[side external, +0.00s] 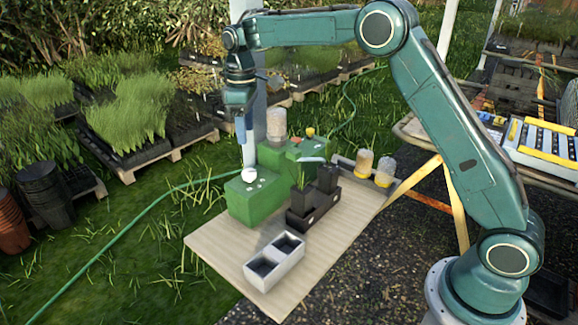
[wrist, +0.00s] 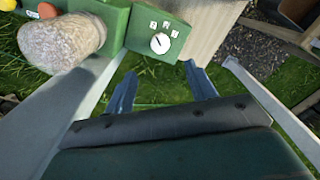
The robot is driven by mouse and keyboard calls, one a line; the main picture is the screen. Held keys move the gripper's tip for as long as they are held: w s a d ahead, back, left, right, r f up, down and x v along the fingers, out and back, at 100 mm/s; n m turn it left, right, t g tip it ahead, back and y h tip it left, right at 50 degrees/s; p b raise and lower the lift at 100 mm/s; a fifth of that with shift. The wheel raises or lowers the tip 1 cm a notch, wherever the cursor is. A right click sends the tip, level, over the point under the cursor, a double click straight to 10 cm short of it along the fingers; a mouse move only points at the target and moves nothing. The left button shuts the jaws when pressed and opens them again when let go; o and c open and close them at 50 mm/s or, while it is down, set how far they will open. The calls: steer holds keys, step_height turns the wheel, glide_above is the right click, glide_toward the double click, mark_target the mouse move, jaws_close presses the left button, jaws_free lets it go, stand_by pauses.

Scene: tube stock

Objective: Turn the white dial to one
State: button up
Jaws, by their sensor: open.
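The white dial (side external: 249,174) sits on the top of the lower green box (side external: 250,198) at the left of the board. In the wrist view the round white dial (wrist: 160,43) has a thin dark mark and several small white labels in an arc beside it; I cannot read which label the mark points at. My gripper (side external: 240,136) points down above the dial, clear of it. In the wrist view its two fingers (wrist: 162,75) are spread apart with nothing between them, and the dial lies just beyond their tips.
Black pots (side external: 308,200) stand to the right, and a white two-part tray (side external: 274,262) lies in front. A grey-white post (side external: 257,95) rises close behind my gripper.

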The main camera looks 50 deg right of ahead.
mark_target(249, 172)
step_height(249, 172, down, 12)
steer(key=shift+r, duration=0.1)
stand_by(0.5)
steer(key=c, duration=1)
